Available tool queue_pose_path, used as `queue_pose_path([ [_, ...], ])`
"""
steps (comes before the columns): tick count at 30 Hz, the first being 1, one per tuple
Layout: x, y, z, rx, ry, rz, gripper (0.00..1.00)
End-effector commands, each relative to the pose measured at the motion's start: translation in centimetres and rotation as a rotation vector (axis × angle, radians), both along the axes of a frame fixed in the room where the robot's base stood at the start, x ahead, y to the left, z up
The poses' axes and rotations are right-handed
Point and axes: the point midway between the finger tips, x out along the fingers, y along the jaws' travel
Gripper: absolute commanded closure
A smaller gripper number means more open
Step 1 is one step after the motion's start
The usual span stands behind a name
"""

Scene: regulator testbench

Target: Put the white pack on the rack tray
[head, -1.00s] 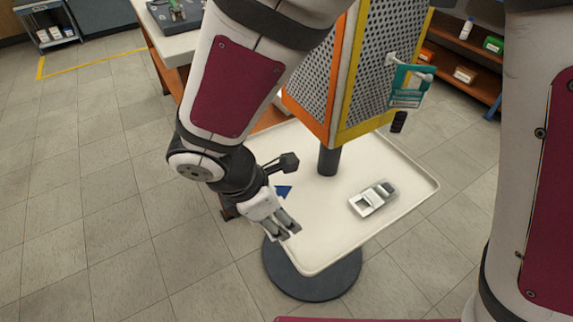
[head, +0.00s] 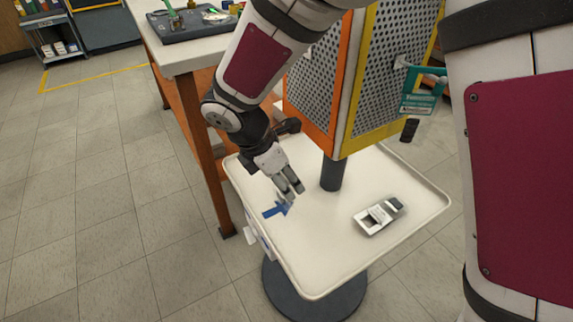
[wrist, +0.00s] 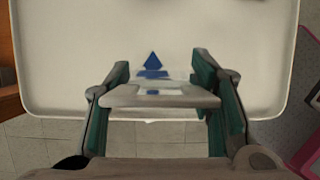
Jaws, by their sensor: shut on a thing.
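The rack tray (head: 320,265) is a cream, raised-edge shelf low on the rack; it also shows in the wrist view (wrist: 80,60). My gripper (head: 292,187) is over the left part of the tray, fingers pointing down near a blue arrow mark (head: 275,210). In the wrist view my gripper (wrist: 160,95) is shut on a pale, flat piece with a window, which I take as the white pack (wrist: 160,101). The pack is seen nearly edge-on, above the tray and the blue arrow. In the head view it is hard to make out.
Another whitish pack with a dark end (head: 378,215) lies on the tray's right part. A dark post (head: 333,172) and perforated panels (head: 390,90) rise behind. A green-and-white card (head: 421,92) hangs on the right panel. A workbench (head: 175,50) stands at the back left.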

Motion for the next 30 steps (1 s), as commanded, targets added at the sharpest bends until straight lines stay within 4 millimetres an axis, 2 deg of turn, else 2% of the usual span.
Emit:
queue_pose_path([
  [5,1.3,0.0,-0.2,0.001,-0.001,-0.003,0.79],
  [12,1.4,0.0,-3.6,-0.001,0.001,0.001,0.79],
  [25,1.4,0.0,-4.0,0.0,0.0,0.0,0.79],
  [26,1.4,0.0,-4.0,0.0,0.0,0.0,0.46],
  [28,1.4,0.0,-4.0,0.0,0.0,0.0,0.31],
  [30,1.4,0.0,-4.0,0.0,0.0,0.0,0.31],
])
